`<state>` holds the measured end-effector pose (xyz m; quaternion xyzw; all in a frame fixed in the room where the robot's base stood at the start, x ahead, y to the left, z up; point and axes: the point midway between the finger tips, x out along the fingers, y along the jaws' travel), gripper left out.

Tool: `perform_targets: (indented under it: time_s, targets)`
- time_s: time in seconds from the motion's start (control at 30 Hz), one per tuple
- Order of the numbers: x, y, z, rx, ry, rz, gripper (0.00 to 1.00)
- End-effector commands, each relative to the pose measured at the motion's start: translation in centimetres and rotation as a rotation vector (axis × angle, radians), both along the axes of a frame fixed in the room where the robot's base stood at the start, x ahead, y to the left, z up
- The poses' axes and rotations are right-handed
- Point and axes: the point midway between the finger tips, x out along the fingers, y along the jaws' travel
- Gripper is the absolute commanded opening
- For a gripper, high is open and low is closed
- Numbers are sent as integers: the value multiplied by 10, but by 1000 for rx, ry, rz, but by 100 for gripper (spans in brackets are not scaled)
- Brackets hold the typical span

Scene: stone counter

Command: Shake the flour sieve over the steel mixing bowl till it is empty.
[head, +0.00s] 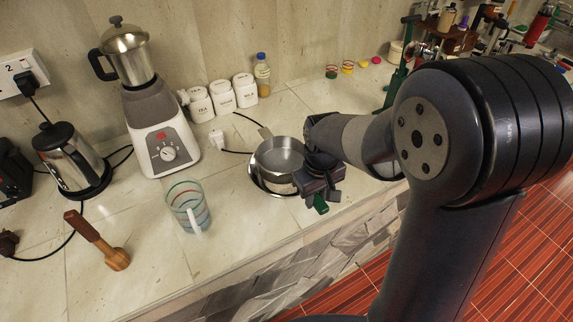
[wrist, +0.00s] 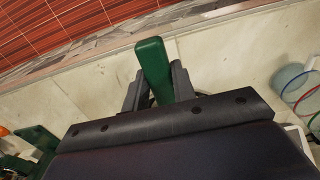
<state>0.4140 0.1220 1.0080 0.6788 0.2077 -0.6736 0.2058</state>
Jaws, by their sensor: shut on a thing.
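My gripper (head: 318,184) is shut on the green handle of the flour sieve (head: 283,153). The handle (head: 321,205) pokes out below the jaws; in the wrist view, the green handle (wrist: 152,62) stands between the two dark fingers (wrist: 156,90). The sieve's round grey pan lies over the steel mixing bowl (head: 257,179), covering much of its opening. The bowl stands on the counter near the front edge. I cannot tell whether sieve and bowl touch, or how much flour is in either. The wrist view does not show the sieve's pan.
A striped glass mug (head: 189,207) stands left of the bowl, with a wooden-handled tool (head: 98,241) further left. A blender (head: 149,105), kettle (head: 68,160) and white canisters (head: 222,98) stand behind. A plug with a black cable (head: 217,140) lies just behind the bowl.

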Motion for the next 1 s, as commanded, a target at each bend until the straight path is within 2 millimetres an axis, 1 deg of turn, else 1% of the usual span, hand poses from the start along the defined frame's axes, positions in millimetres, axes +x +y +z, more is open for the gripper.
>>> perform_targets:
  time_s: [0.3, 0.43, 1.0]
  targets:
    - [1, -1, 0, 1, -1, 1, 0]
    - [1, -1, 5, 1, -1, 1, 0]
    - [1, -1, 49, 1, -1, 1, 0]
